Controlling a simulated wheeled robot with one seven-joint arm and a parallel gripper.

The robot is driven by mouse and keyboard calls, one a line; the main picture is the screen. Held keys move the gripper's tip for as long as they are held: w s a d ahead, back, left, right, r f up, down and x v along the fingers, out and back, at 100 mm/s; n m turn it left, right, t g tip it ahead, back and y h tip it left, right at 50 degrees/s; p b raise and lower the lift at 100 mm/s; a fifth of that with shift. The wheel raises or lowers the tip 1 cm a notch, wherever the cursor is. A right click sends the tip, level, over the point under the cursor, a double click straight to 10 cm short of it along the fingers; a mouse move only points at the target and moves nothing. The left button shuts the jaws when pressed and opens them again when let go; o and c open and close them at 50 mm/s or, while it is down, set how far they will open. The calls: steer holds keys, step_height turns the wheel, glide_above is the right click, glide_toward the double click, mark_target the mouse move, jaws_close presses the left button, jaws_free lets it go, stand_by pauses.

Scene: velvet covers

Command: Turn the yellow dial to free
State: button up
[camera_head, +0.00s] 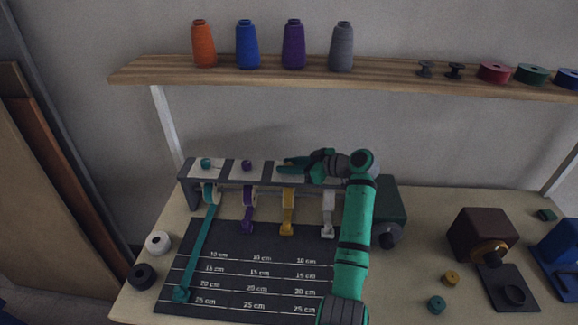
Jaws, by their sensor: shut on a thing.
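A grey rack (186,186) stands at the back of the table with a row of dials on white plates along its top. The teal dial (206,163) and purple dial (246,165) show clearly. My gripper (287,164) reaches in from the right and is shut at the third plate, above the yellow ribbon (288,212). The yellow dial is hidden by my fingers there, so its setting cannot be read. The yellow ribbon hangs short at the rack's front. A purple ribbon (248,212) and a white ribbon (328,215) hang beside it.
A teal ribbon (201,245) lies stretched over the dark measuring mat (230,236). Thread cones and spools line the shelf (150,70) above. A dark brown box (480,232) stands at right, with small yellow and teal spools near it. My arm covers the mat's right side.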

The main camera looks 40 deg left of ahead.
steer(key=shift+n+g, duration=0.4)
steer(key=shift+g, duration=0.1)
steer(key=o, duration=1.1)
steer(key=shift+c, duration=0.2)
steer(key=shift+a, duration=0.1)
steer(key=v, duration=1.1)
steer(key=shift+s+r, duration=0.1)
steer(key=shift+a, duration=0.1)
